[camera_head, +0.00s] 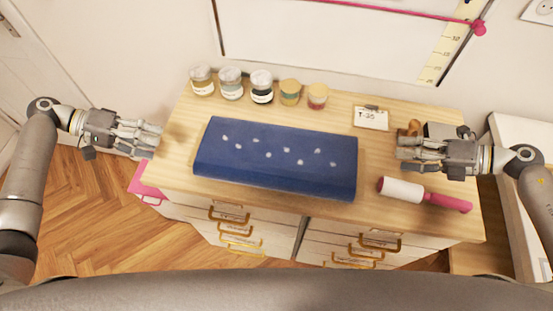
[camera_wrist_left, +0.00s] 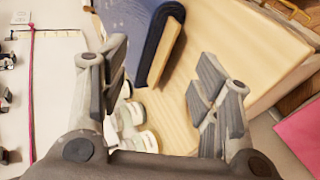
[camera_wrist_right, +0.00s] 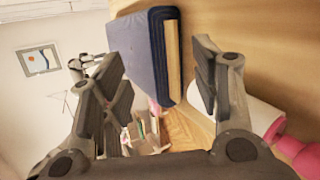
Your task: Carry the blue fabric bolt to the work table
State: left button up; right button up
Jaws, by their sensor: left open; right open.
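The blue fabric bolt (camera_head: 275,160), dark blue with several pale spots, lies flat across the middle of the wooden top of a drawer cabinet (camera_head: 350,210). My left gripper (camera_head: 155,138) is open and empty, off the bolt's left end and apart from it. In the left wrist view the bolt (camera_wrist_left: 158,35) shows end-on, with its pale core edge, beyond the fingers. My right gripper (camera_head: 405,155) is open and empty to the right of the bolt, apart from it. In the right wrist view the bolt's end (camera_wrist_right: 160,55) shows between the fingers. I cannot identify the work table.
Several lidded jars (camera_head: 231,84) stand behind the bolt along the wall. A small card labelled T-35 (camera_head: 371,118) stands at the back right. A lint roller with a pink handle (camera_head: 425,195) lies at the front right. A pink item (camera_head: 147,183) is at the cabinet's left side.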

aim_at(193, 157)
pick_arm(q)
jog(key=shift+r, duration=0.1)
pick_arm(e)
jog(key=shift+s, duration=0.1)
pick_arm(q)
jog(key=shift+s+d, duration=0.1)
jog(key=shift+d, duration=0.05)
jog(key=x, duration=1)
jog(key=shift+d+f, duration=0.25)
pick_arm(e)
jog(key=x, duration=1)
jog(key=shift+a+f, duration=0.15)
jog(key=shift+a, duration=0.15)
pick_arm(q)
jog(key=shift+c, duration=0.4)
pick_arm(e)
jog(key=shift+c, duration=0.5)
pick_arm(q)
jog(key=c, duration=1.2)
pick_arm(e)
grip_shut()
jog(key=shift+a, duration=0.1)
